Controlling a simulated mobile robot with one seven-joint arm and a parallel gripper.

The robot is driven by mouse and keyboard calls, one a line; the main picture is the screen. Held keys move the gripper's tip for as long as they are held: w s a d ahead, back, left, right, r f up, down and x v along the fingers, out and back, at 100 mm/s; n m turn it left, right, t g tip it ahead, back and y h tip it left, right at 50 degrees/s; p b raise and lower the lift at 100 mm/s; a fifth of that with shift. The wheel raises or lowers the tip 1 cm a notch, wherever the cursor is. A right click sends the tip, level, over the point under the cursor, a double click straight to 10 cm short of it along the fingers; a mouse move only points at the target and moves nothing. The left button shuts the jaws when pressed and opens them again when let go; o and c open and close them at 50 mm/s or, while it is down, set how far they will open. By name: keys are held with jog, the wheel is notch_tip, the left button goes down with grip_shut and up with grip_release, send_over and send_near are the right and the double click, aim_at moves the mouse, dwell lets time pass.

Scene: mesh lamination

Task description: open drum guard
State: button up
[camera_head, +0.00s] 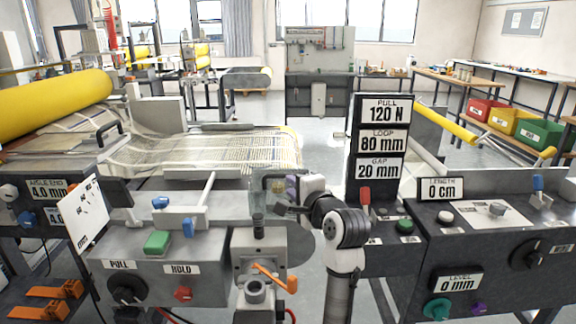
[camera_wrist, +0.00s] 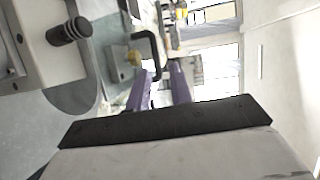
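The drum guard cannot be made out with certainty.
The PULL and HOLD panel (camera_head: 150,280) is at left, the dark LEVEL console (camera_head: 480,250) at right. A tall sign (camera_head: 381,140) rises right of my arm. Mesh (camera_head: 210,150) lies behind.

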aim_at(283, 177)
jog(key=shift+m, duration=0.4)
jog(key=x, duration=0.4)
jog(key=d+p+x, duration=0.1)
jog(key=x, duration=0.3)
jog(key=f+p+x, duration=0.1)
jog(key=x, duration=0.4)
jog(key=shift+w+d+f, duration=0.1)
jog(key=shift+w+d, duration=0.2)
jog(key=shift+w, duration=0.1)
jog(key=shift+c, duration=0.3)
grip_shut()
